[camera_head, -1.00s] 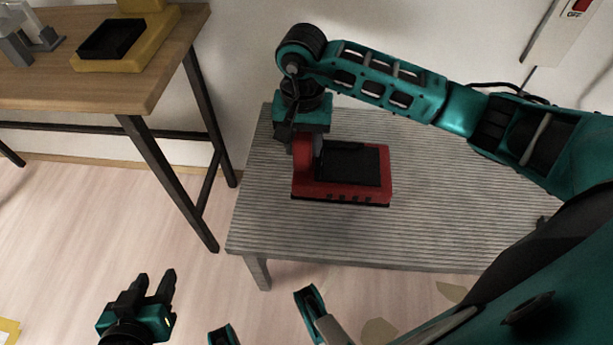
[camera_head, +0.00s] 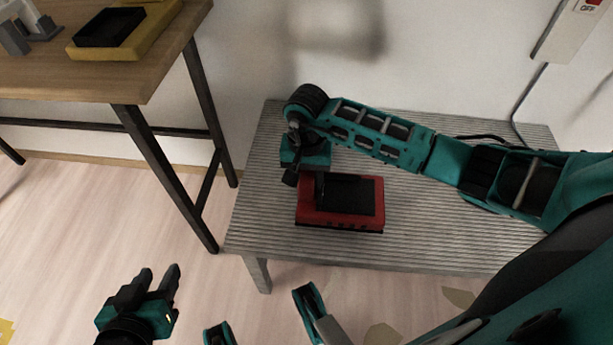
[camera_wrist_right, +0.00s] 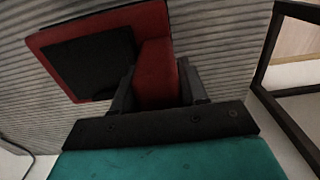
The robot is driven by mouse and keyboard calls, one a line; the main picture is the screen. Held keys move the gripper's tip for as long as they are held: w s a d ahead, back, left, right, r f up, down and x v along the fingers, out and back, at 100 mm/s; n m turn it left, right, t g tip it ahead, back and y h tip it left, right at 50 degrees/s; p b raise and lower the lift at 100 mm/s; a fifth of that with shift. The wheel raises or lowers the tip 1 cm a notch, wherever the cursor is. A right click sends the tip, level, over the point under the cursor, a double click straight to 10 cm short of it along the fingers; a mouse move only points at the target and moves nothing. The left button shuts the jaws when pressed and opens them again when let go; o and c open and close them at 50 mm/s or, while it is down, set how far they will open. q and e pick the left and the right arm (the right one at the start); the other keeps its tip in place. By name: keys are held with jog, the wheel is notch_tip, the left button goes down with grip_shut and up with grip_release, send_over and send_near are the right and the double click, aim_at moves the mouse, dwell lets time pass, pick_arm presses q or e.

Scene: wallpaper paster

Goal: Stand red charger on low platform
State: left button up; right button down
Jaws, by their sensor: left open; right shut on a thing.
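The red charger (camera_head: 340,220) has a black recessed pad and sits at the low grey platform (camera_head: 255,215), near its left front part, in the head view. It looks upright with the pad facing up; whether its base touches the platform is hard to tell. My right gripper (camera_head: 300,181) is shut on the charger's raised red end. In the right wrist view, the fingers of my right gripper (camera_wrist_right: 157,88) clasp the red block of the charger (camera_wrist_right: 155,65) from both sides. My left gripper (camera_head: 162,278) is open and empty, low at the left, away from the platform.
A wall switch (camera_head: 580,15) with a cable is at the upper right. The platform's right part is largely bare beneath my right arm.

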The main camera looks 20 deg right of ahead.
jog(key=shift+w+r, duration=0.1)
jog(key=shift+r, duration=0.1)
jog(key=shift+f, duration=0.15)
jog(key=c, duration=0.6)
grip_release()
pick_arm(q)
jog(key=shift+r, duration=0.1)
